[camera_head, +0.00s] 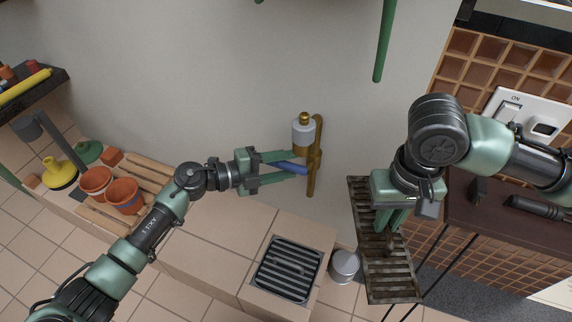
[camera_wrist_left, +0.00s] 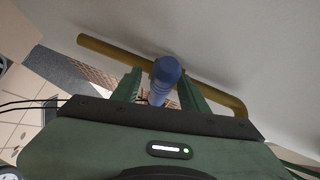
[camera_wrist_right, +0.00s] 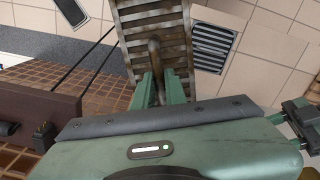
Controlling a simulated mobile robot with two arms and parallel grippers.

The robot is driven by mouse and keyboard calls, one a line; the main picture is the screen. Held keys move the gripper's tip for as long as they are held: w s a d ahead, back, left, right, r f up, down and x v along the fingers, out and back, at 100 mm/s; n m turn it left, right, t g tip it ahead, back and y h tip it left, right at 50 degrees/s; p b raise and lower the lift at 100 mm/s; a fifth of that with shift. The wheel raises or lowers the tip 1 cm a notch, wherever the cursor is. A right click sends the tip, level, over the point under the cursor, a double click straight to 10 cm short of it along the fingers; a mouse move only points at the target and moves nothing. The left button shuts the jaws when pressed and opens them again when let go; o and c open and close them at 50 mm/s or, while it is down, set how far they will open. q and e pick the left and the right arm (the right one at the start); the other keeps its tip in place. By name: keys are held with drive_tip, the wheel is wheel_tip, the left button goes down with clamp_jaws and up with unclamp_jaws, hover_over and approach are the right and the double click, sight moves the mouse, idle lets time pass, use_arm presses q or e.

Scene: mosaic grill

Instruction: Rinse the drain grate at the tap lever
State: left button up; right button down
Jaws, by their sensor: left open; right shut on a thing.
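The drain grate (camera_head: 364,215) is a brown, stained slatted metal piece. My right gripper (camera_head: 390,240) is shut on its raised handle and holds it at the right of the head view. The grate also shows in the right wrist view (camera_wrist_right: 180,22), with the handle (camera_wrist_right: 154,62) between the fingers. The brass tap (camera_head: 313,178) is on the grey wall, with a blue lever (camera_head: 292,167). My left gripper (camera_head: 290,162) is open, its fingers on either side of the lever. The left wrist view shows the blue lever (camera_wrist_left: 165,75) between the fingers; contact is unclear.
A dark floor drain (camera_head: 288,268) lies in a tiled ledge below the tap, left of the held grate. A metal cup (camera_head: 344,266) stands beside it. Terracotta pots (camera_head: 124,195) sit on a wooden rack at the left. A dark brown table (camera_head: 500,225) stands at the right.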

use_arm(q)
clamp_jaws()
idle(1.4)
